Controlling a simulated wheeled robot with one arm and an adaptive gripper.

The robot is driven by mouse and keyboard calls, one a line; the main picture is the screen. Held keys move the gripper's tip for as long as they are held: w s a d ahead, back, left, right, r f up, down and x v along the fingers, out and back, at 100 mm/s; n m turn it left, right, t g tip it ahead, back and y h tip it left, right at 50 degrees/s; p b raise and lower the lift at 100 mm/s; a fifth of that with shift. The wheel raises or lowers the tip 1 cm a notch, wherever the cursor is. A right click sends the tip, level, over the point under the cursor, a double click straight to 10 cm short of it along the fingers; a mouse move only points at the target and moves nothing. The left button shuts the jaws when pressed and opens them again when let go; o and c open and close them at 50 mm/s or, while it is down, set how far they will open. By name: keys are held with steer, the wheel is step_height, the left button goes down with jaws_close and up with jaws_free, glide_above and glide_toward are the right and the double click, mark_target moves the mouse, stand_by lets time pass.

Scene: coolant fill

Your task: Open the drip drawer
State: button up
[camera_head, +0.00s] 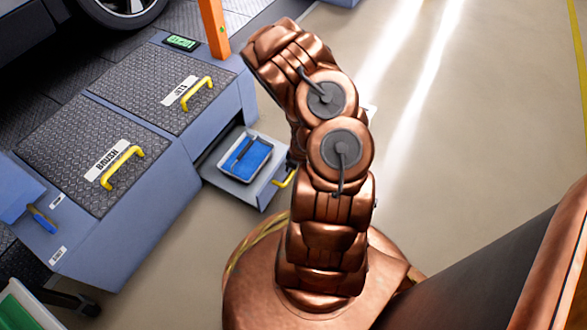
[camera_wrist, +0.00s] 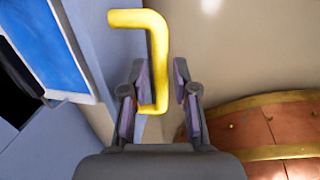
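The drip drawer (camera_head: 218,174) is pulled out from the front of the blue-grey cabinet in the head view. A blue tray (camera_head: 250,158) with a dark tool lies inside it. Its yellow handle (camera_head: 285,179) is partly hidden by my arm. In the wrist view the handle (camera_wrist: 158,65) reaches between the two fingers of my gripper (camera_wrist: 159,72). The fingers stand apart, one on each side of the bar, with a visible gap on the right side. Contact on the left is unclear. The drawer front (camera_wrist: 98,42) is left of the handle. The head view hides my gripper behind my arm.
The cabinet top has two tread-plate lids with yellow handles, one labelled BRUSH (camera_head: 107,160) and one JETS (camera_head: 179,91). An orange post (camera_head: 213,28) stands behind. A green bin (camera_head: 25,308) is at lower left. The floor at right (camera_head: 470,130) is clear.

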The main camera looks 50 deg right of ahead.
steer(key=shift+o, duration=0.6)
steer(key=shift+r, duration=0.1)
step_height(320, 180, up, 12)
steer(key=s, duration=0.2)
steer(key=shift+d+f, duration=0.2)
steer(key=shift+d, duration=0.05)
steer(key=shift+s, duration=0.1)
stand_by(0.6)
